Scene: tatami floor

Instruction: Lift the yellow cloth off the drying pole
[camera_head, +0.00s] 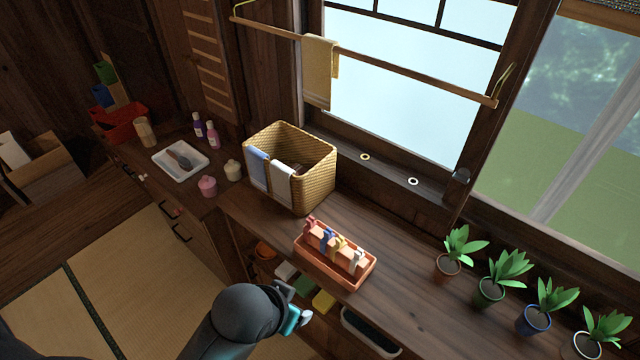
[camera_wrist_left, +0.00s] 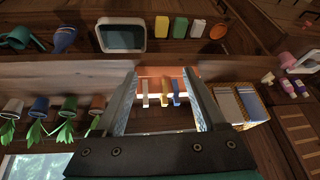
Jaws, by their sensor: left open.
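The yellow cloth (camera_head: 320,72) hangs folded over the drying pole (camera_head: 400,68), near the pole's left end, in front of the window. The pole is thin and light wooden, held by a brass-coloured bracket at each end. My left gripper (camera_head: 297,312) is low at the front edge of the counter, well below and apart from the cloth. In the left wrist view its two fingers (camera_wrist_left: 161,80) are spread apart, with nothing held between them. The cloth and pole are not visible in the left wrist view. My right gripper is not in view.
A woven basket (camera_head: 316,179) with blue and white cloths over its rim stands below the cloth. An orange tray of clothespins (camera_head: 348,280) sits near my gripper, with several potted plants (camera_head: 501,277) to the right. Clear counter lies between tray and plants.

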